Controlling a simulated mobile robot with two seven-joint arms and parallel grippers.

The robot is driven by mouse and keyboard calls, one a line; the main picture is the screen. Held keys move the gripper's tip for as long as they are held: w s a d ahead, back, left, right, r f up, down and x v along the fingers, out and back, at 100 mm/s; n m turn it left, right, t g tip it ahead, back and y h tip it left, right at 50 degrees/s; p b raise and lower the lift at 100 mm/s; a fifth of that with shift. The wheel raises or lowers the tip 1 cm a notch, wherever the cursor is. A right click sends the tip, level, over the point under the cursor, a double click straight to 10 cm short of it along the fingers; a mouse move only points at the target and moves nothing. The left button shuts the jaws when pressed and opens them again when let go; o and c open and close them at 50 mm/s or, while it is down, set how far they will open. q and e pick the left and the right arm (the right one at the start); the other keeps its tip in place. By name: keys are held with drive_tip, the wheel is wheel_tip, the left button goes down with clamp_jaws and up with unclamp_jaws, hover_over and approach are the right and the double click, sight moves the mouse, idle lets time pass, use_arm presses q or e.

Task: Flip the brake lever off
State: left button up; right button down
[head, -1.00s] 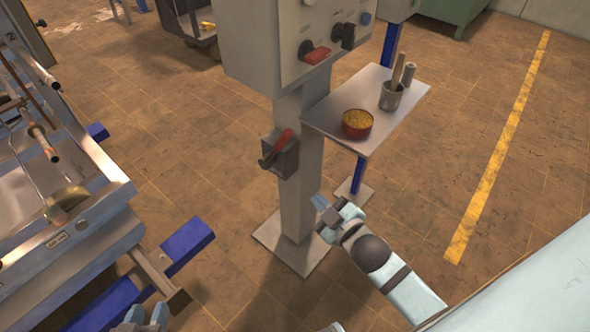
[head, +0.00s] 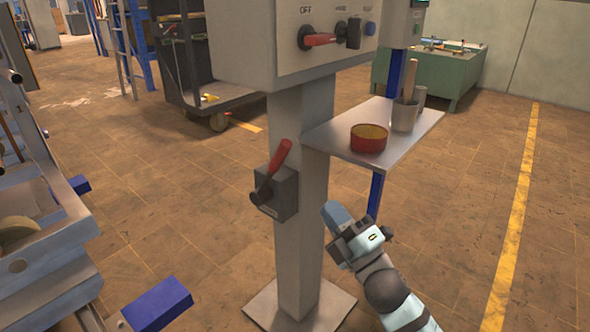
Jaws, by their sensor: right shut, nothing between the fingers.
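A lever with a red grip (head: 279,159) and a dark shaft sits on a small dark box (head: 281,195) on the side of a grey post (head: 313,215). The lever tilts up and to the right. I take it to be the brake lever; the small label on the box is too small to read. My right gripper (head: 335,213) is shut and empty. In the picture it is just right of the post, lower than the lever and apart from it. My left gripper is out of the picture.
A control cabinet (head: 240,45) with a red-handled switch (head: 320,39) marked OFF tops the post. A metal frame (head: 50,275) stands at left.

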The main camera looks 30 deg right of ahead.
sight(288, 149)
drive_tip(key=b+x, duration=0.1)
drive_tip(key=x, duration=1.1)
drive_tip(key=shift+b, duration=0.35)
drive_tip(key=shift+w+a+r, duration=0.1)
drive_tip(key=shift+w+r, duration=0.05)
drive_tip(key=shift+w, duration=0.15)
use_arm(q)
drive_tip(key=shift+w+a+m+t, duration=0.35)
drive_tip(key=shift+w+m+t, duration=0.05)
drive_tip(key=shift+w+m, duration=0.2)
use_arm(e)
drive_tip(key=shift+w+r, duration=0.15)
drive_tip(key=shift+w, duration=0.05)
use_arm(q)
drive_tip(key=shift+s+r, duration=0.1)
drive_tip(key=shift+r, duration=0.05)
